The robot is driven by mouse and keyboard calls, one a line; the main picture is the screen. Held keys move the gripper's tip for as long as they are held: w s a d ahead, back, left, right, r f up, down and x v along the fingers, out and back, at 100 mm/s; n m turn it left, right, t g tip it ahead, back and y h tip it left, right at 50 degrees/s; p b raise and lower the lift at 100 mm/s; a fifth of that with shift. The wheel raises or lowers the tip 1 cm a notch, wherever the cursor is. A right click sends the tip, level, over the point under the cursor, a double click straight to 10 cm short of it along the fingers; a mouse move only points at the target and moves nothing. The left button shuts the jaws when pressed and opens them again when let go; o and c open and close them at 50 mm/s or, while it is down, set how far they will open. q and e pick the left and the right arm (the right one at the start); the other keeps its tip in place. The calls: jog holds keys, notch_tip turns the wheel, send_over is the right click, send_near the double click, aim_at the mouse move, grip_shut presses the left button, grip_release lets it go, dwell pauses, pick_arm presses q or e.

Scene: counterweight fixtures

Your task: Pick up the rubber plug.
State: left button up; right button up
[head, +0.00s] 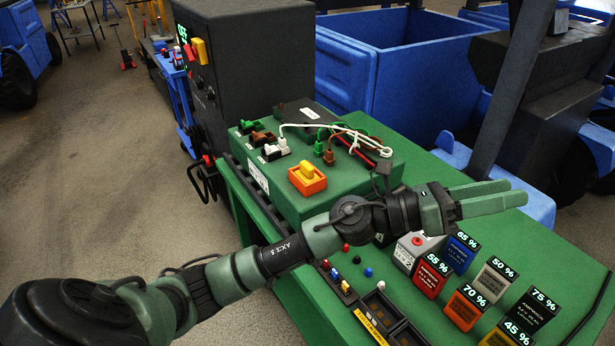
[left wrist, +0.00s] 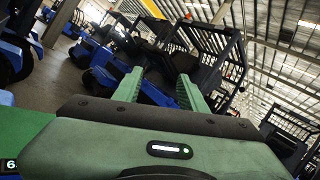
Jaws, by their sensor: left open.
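I cannot tell for sure which item is the rubber plug. Small candidates sit near the front edge of the green table (head: 462,222): a red piece (head: 346,248) and a blue piece (head: 368,272) standing loose, and several small coloured pegs in a narrow holder (head: 340,284). My left gripper (head: 516,192) is open and empty. It reaches across above the table, pointing right, beyond these small pieces and above the weight blocks. In the left wrist view its two green fingers (left wrist: 158,82) are apart with nothing between them. My right gripper is not in view.
A green box with cables (head: 330,205) carries an orange switch (head: 307,179). A dark cabinet (head: 245,75) and blue bin (head: 425,70) stand behind.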

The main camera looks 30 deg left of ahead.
pick_arm(q)
notch_tip(320, 180, down, 3)
jog(key=d+m+g+y, duration=0.1)
jog(key=d+m+g, duration=0.1)
jog(key=m+g, duration=0.4)
jog(key=m+g+y, duration=0.4)
jog(key=m+y, duration=0.6)
jog(key=y, duration=1.1)
send_near(307, 164)
jog(key=shift+a+f, duration=0.3)
jog(key=shift+f, duration=0.25)
jog(key=shift+a+f, duration=0.2)
jog(key=shift+f, duration=0.1)
jog(key=p+x, duration=0.1)
jog(key=x, duration=0.2)
jog(key=p+x, duration=0.1)
jog(key=x, duration=0.2)
jog(key=shift+d+f, duration=0.2)
jog(key=shift+f, duration=0.25)
grip_shut()
